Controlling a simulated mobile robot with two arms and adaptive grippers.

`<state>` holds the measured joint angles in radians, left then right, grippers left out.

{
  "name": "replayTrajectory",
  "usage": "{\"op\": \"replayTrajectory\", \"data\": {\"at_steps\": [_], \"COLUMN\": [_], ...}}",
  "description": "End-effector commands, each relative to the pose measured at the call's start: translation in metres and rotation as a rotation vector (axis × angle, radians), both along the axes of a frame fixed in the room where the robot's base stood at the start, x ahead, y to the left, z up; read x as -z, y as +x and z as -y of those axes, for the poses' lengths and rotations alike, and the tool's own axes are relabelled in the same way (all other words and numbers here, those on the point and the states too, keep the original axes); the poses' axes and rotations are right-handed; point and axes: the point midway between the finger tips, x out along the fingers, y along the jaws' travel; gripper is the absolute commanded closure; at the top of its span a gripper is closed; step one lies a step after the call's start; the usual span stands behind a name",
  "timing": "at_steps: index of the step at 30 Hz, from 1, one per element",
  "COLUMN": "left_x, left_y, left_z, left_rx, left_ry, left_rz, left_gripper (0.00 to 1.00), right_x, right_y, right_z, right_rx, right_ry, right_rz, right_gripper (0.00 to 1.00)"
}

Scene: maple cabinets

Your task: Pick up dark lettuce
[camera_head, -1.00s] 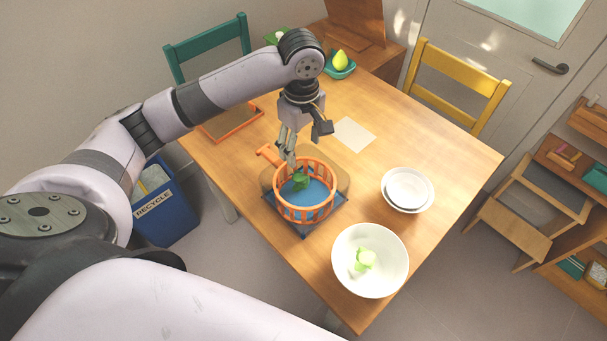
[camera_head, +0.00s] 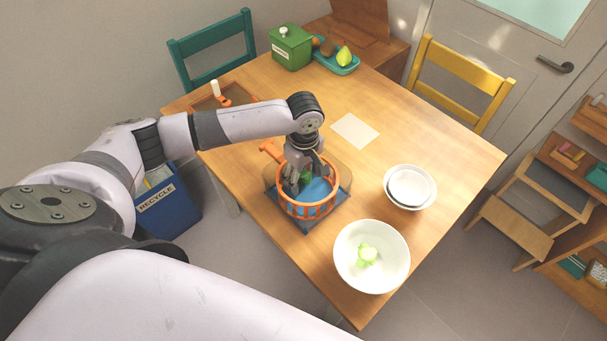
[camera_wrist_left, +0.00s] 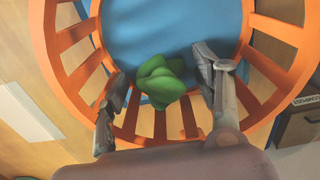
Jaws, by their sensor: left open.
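The dark lettuce (camera_wrist_left: 160,80) is a small clump of dark green leaves inside an orange slatted basket (camera_wrist_left: 75,62) with a blue bottom. In the head view the lettuce (camera_head: 307,175) is mostly hidden behind my gripper, and the basket (camera_head: 308,211) stands on the table with its handle toward the upper left. My left gripper (camera_wrist_left: 162,98) is open and points down into the basket. Its fingers are on either side of the lettuce in the wrist view, with a gap on each side. In the head view the left gripper (camera_head: 298,188) is within the basket's rim. My right gripper is not in view.
A white bowl (camera_head: 350,272) with pale green pieces stands near the table's front corner. Stacked white bowls (camera_head: 409,187) are to the right. A paper sheet (camera_head: 355,131), a green box (camera_head: 291,47) and a teal tray with fruit (camera_head: 331,64) are farther back.

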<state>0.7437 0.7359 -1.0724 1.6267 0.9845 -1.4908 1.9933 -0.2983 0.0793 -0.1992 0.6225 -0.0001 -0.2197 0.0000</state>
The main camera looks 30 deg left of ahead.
Motion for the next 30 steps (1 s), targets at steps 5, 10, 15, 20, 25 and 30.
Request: {"op": "replayTrajectory", "data": {"at_steps": [5,10,15,20,25,30], "left_x": [0.0008,0.0006,0.0004,0.0003,0.0003,0.0002], "left_y": [0.0000,0.0000,0.0001,0.0001,0.0001,0.0001], "left_z": [0.0001,0.0001,0.0000,0.0000,0.0000,-0.0001], "left_rx": [0.001,0.001,0.001,0.001,0.001,0.000], "left_ry": [0.000,0.000,0.000,0.000,0.000,0.000], "left_rz": [0.000,0.000,0.000,0.000,0.000,0.000], "left_gripper": [0.40,0.49,0.61,0.71,0.83,0.83], "right_x": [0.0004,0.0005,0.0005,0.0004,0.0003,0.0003], "right_y": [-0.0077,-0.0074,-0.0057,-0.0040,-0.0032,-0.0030], "right_z": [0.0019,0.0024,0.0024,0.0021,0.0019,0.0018], "right_rx": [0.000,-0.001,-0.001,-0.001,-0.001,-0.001], "right_ry": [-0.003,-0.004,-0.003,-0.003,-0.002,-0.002], "right_rz": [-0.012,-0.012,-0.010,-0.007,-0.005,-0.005], "right_gripper": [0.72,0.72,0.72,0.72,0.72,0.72]}}
